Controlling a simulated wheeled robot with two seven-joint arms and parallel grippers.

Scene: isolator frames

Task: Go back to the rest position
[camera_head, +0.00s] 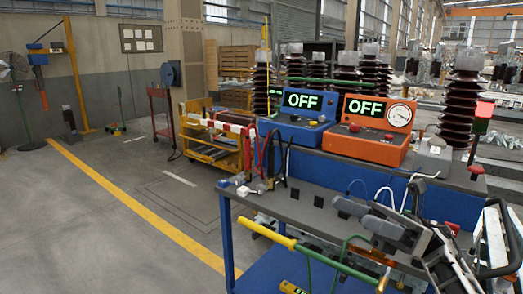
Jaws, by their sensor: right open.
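My right gripper (361,216) is at the lower right of the head view, its arm coming in from the lower right corner. Its two dark fingers are apart and point left over the grey top of the blue workbench (308,211). I see nothing between them. I cannot tell its exact height above the bench top. My left gripper and left arm are not in view.
The floor (90,230) at left is clear.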

